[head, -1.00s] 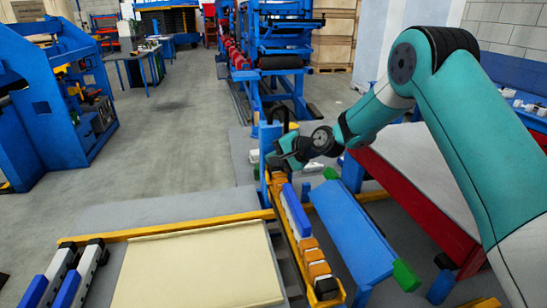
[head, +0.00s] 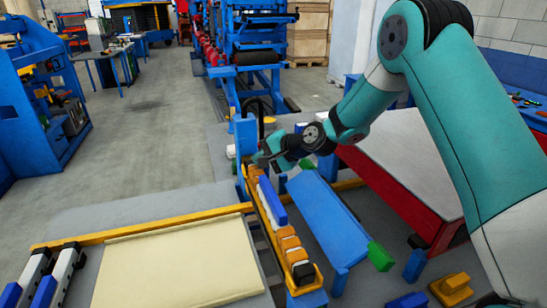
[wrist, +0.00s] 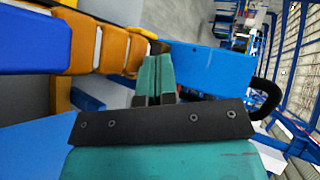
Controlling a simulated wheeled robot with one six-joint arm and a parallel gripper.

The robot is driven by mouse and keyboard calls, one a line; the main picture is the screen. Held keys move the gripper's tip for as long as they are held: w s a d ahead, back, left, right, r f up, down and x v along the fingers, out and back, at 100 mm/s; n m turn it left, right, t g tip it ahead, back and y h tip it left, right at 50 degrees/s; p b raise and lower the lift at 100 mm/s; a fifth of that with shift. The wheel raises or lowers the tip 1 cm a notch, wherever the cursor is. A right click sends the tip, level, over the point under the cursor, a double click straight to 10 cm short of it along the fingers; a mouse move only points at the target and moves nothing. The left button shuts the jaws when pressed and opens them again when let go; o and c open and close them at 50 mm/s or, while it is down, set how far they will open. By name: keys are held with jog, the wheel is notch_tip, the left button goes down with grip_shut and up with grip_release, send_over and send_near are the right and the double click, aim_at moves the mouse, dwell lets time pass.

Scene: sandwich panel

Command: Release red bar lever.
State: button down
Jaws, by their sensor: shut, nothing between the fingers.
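No red lever can be made out in either view. A black bent handle (head: 260,118) stands at the top of a blue post (head: 245,138) in the head view. In the wrist view the black handle (wrist: 268,98) curves out from the right end of a blue block (wrist: 205,66). My gripper (head: 262,158) is beside the post, on its right in the head view. In the wrist view my gripper (wrist: 154,62) has its teal fingers together and empty, close to the blue block's left end and the orange blocks (wrist: 122,50). Whether the fingers touch anything is unclear.
A yellow rail (head: 268,215) with orange, white and blue blocks runs towards me. A sloping blue panel (head: 325,215) stands to its right, a cream panel (head: 180,265) to its left. A red-sided table (head: 390,190) is further right. Grey floor (head: 150,130) lies open at left.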

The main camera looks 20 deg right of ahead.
jog(key=s+r+b, duration=0.1)
jog(key=s+r, duration=0.3)
jog(key=s, duration=0.3)
jog(key=shift+s+d+r, duration=0.2)
jog(key=shift+r, duration=0.05)
jog(key=s+a+r+n+g, duration=0.35)
jog(key=s+n, duration=0.25)
jog(key=s, duration=0.3)
jog(key=s+d+r+n+g+h, duration=0.1)
jog(key=s+n+g+h, duration=0.3)
jog(key=s+n, duration=0.6)
jog(key=s+r+g, duration=0.1)
jog(key=s, duration=1.1)
jog(key=shift+s+d+r, duration=0.15)
jog(key=shift+s, duration=0.2)
